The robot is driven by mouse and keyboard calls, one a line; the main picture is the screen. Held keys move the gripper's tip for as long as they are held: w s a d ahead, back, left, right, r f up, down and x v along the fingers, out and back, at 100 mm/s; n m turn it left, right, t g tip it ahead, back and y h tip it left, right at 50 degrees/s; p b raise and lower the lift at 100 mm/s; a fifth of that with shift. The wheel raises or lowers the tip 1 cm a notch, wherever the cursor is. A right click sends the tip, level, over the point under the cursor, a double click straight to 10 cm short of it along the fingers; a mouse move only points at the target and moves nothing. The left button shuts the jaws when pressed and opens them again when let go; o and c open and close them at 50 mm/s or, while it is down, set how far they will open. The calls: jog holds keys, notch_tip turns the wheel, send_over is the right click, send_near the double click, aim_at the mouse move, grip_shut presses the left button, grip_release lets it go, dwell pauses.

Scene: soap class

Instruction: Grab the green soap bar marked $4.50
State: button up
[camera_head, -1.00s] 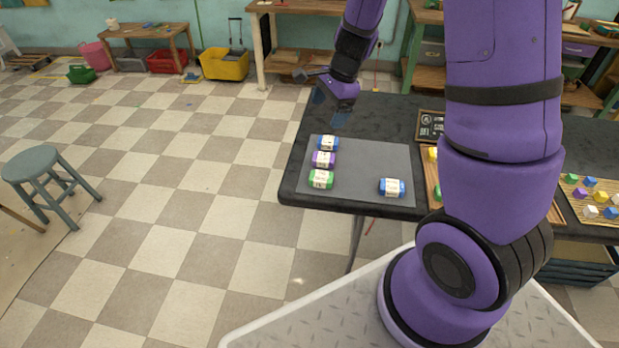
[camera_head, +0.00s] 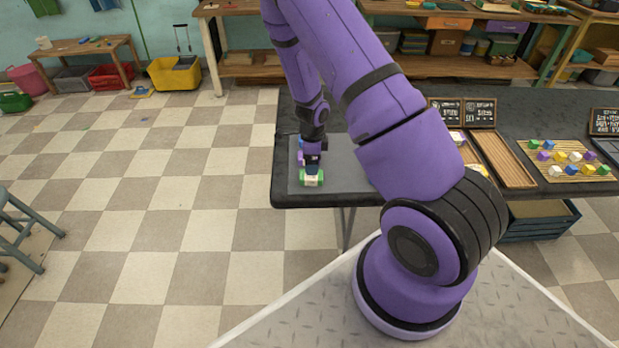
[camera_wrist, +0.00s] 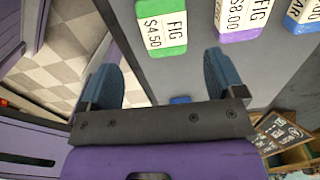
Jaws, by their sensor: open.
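The green soap bar (camera_wrist: 162,26) has a white label reading "FIG $4.50" in the wrist view. It lies on a grey mat (camera_wrist: 192,75), ahead of my gripper (camera_wrist: 163,62) and between the lines of its two blue fingers. My gripper is open, with nothing between the fingers. In the head view the green bar (camera_head: 311,181) is at the near end of the row, and my gripper (camera_head: 313,168) is over its far side, partly covering it.
A purple bar (camera_wrist: 240,20) and a blue bar (camera_wrist: 304,16) lie beside the green one. Another blue bar (camera_wrist: 180,99) is mostly hidden behind the gripper. Chalkboard signs (camera_head: 463,112), a wooden tray (camera_head: 502,160) and coloured cubes (camera_head: 560,155) stand to the right.

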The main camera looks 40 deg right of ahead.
aim_at(311, 177)
jog(key=shift+w+f, duration=0.15)
jog(key=shift+f, duration=1.85)
jog(key=shift+w+f, duration=0.15)
jog(key=shift+f, duration=1.8)
jog(key=shift+d, duration=0.1)
jog(key=c, duration=1.1)
